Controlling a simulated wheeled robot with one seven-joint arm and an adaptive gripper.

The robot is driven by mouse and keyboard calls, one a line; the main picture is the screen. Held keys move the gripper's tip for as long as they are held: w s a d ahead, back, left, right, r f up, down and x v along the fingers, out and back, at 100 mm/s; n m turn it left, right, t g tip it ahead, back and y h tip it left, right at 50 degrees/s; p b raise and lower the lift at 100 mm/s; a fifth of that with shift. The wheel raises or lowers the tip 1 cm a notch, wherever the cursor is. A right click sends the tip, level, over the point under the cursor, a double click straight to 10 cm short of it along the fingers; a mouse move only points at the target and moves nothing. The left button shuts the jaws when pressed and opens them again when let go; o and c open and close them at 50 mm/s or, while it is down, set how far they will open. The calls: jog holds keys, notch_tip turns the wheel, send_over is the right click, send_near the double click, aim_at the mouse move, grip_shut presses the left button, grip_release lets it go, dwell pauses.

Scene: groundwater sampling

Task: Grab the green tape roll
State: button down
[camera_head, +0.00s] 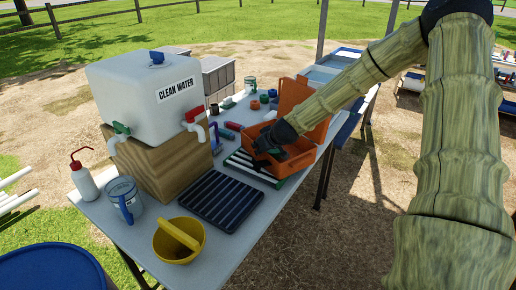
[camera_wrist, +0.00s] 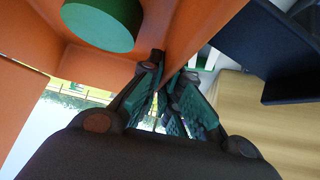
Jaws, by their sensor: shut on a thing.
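A green round thing (camera_wrist: 102,22), apparently the green tape roll, is inside the orange toolbox (camera_wrist: 215,22) at the upper left of the wrist view. It is apart from my fingers. I cannot make it out in the head view, where the toolbox (camera_head: 303,158) stands open on the table. My gripper (camera_head: 262,162) is low at the toolbox's near left side. In the wrist view my gripper (camera_wrist: 168,66) has its fingers close together on both sides of the orange wall, and it appears shut on that wall. The exact contact is partly hidden by the finger pads.
A black rack (camera_head: 222,198), a yellow bucket (camera_head: 168,246), and a clear jug (camera_head: 124,201) stand on the table's near part. The clean water tank (camera_head: 140,92) on a wooden block (camera_head: 158,160) is left of the toolbox. Small bottles and cups lie behind.

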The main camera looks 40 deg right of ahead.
jog(key=c, duration=1.8)
grip_release()
jog(key=shift+o, duration=0.8)
jog(key=shift+r, duration=0.1)
